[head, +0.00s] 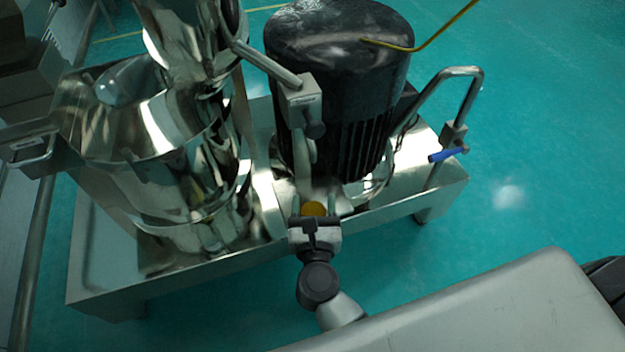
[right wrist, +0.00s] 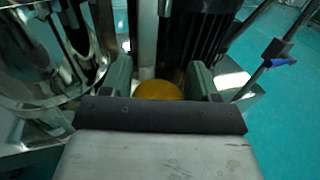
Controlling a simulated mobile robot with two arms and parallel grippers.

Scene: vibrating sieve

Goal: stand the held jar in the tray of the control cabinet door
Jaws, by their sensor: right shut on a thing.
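The held jar (head: 313,209) shows only as a small amber-yellow round top between the fingers of my right gripper (head: 313,206). The right gripper is shut on it, in front of the black motor and over the near edge of the steel base. In the right wrist view the amber jar (right wrist: 158,90) sits between the two green-grey fingers; its lower part is hidden by the gripper body. I cannot make out the control cabinet door or its tray in either view. My left gripper is not in view.
A large black ribbed motor (head: 340,90) stands just beyond the gripper, with a yellow cable on top. A shiny steel sieve vessel (head: 165,150) is at left. A bent pipe with a blue-handled valve (head: 447,154) rises at right. Green floor (head: 540,150) is clear at right.

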